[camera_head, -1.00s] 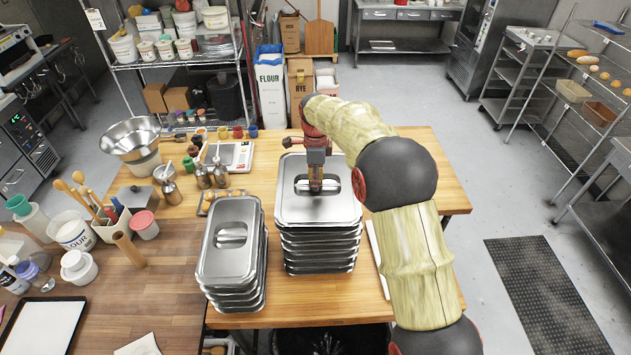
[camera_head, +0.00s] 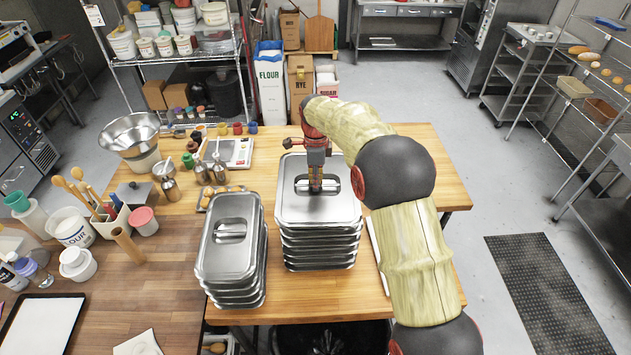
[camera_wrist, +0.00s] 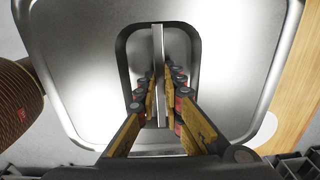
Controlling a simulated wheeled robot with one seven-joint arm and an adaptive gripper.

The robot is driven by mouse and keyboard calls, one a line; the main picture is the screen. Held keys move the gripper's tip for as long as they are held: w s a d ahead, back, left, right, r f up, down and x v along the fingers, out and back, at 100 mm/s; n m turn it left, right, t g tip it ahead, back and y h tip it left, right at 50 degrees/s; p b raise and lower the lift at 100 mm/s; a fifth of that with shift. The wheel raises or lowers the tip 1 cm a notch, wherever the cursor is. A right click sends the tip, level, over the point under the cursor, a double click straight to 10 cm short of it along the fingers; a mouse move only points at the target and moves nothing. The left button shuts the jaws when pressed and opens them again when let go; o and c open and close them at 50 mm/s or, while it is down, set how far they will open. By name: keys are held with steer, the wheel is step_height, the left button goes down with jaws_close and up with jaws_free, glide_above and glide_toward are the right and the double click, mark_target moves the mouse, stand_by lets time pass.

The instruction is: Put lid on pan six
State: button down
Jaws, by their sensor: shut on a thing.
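A steel lid (camera_head: 300,208) lies flat on top of the right stack of steel pans (camera_head: 320,250), its edges lined up with the stack as far as I can see. My gripper (camera_head: 315,188) points down over its middle. In the wrist view my gripper (camera_wrist: 160,98) is shut on the upright handle (camera_wrist: 158,65) of the lid (camera_wrist: 85,60), which stands in a recess. A second, narrower stack of pans on the left carries its own lid (camera_head: 230,250). I cannot tell individual pans in the right stack apart by number.
A scale (camera_head: 236,152), shakers (camera_head: 202,172) and small jars stand behind the left stack. A steel bowl (camera_head: 130,134) is at the back left. A white strip (camera_head: 378,255) lies just right of the right stack.

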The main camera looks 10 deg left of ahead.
steer(key=shift+f, duration=0.1)
steer(key=c, duration=1.8)
jaws_free()
steer(key=shift+c, duration=0.2)
steer(key=shift+o, duration=0.2)
steer(key=shift+f, duration=0.1)
steer(key=o, duration=0.3)
steer(key=shift+r, duration=0.2)
steer(key=shift+r+p, duration=2.15)
steer(key=shift+r, duration=1.75)
